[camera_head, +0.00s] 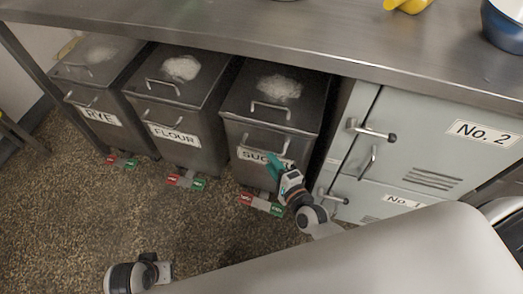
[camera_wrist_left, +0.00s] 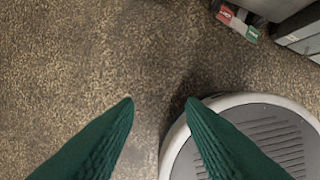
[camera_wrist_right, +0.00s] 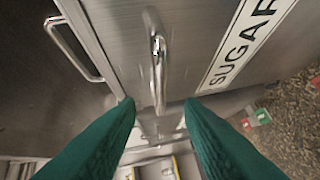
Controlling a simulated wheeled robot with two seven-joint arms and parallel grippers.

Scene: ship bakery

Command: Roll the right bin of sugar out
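The sugar bin (camera_head: 275,125) is the rightmost of three grey metal bins under the steel counter. Its front has a handle (camera_head: 265,143) above a SUGAR label (camera_head: 248,156), partly covered by my gripper. My right gripper (camera_head: 271,158) is in front of this bin, near the label and handle. In the right wrist view, the front handle (camera_wrist_right: 158,72) lies ahead, between the open fingertips (camera_wrist_right: 159,102); I cannot tell whether they touch it. The label (camera_wrist_right: 240,45) shows at right. My left gripper (camera_wrist_left: 160,102) is open and empty above the floor.
The flour bin (camera_head: 180,98) and rye bin (camera_head: 98,88) stand to the left. Red and green pedals (camera_head: 262,204) sit at the sugar bin's foot. A grey cabinet (camera_head: 425,150) with handles is close on the right. The speckled floor (camera_head: 110,205) in front is clear.

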